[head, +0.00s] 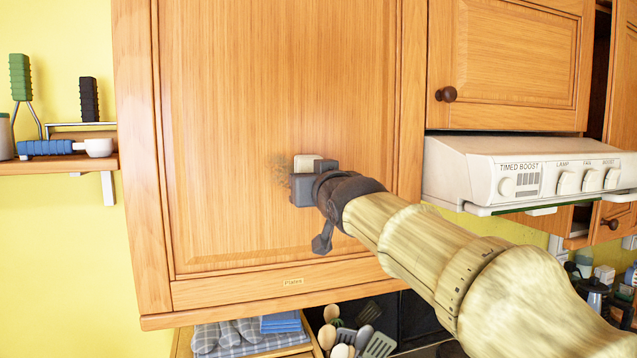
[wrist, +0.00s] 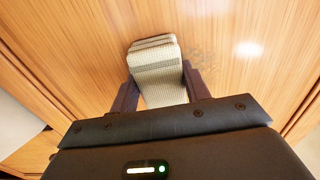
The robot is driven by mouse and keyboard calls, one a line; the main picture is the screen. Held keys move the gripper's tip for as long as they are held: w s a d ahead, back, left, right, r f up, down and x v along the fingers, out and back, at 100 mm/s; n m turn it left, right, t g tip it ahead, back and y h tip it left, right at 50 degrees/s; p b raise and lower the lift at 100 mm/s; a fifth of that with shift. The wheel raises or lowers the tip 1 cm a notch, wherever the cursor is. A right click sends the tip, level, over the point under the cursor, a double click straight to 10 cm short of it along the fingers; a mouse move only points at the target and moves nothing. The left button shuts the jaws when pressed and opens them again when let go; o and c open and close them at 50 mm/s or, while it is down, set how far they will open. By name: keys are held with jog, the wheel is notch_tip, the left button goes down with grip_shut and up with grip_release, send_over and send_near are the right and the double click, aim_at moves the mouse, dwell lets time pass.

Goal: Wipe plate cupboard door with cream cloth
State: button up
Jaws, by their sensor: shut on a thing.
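The plate cupboard door (head: 270,90) is a large wooden panel with a small label (head: 293,282) on its lower rail. My gripper (head: 305,180) is at the middle of the door, shut on the folded cream cloth (head: 306,162). In the wrist view the cloth (wrist: 158,75) sits between the two fingers (wrist: 160,90), its far end at or close to the wood; I cannot tell if it touches. A greyish smudge (head: 283,172) marks the door just left of the cloth in the head view. The smudge (wrist: 203,62) lies right of the cloth in the wrist view.
A cream cooker hood (head: 530,172) juts out right of the door, under another cupboard (head: 510,60) with a round knob. A shelf (head: 60,163) with utensils is at the left. Folded cloths (head: 245,335) and utensils (head: 350,335) are below.

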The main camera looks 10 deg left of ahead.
aim_at(280, 179)
jog(key=shift+s+a, duration=0.25)
jog(key=shift+a, duration=0.2)
jog(key=shift+s+a+f+b, duration=0.2)
jog(key=shift+a+b, duration=0.25)
jog(key=shift+b, duration=0.65)
jog(key=shift+s+a+b, duration=0.65)
jog(key=shift+a+b, duration=0.25)
jog(key=shift+b, duration=0.2)
jog(key=shift+s+a+r+b, duration=0.25)
jog(key=shift+a+b, duration=0.05)
jog(key=shift+a, duration=0.15)
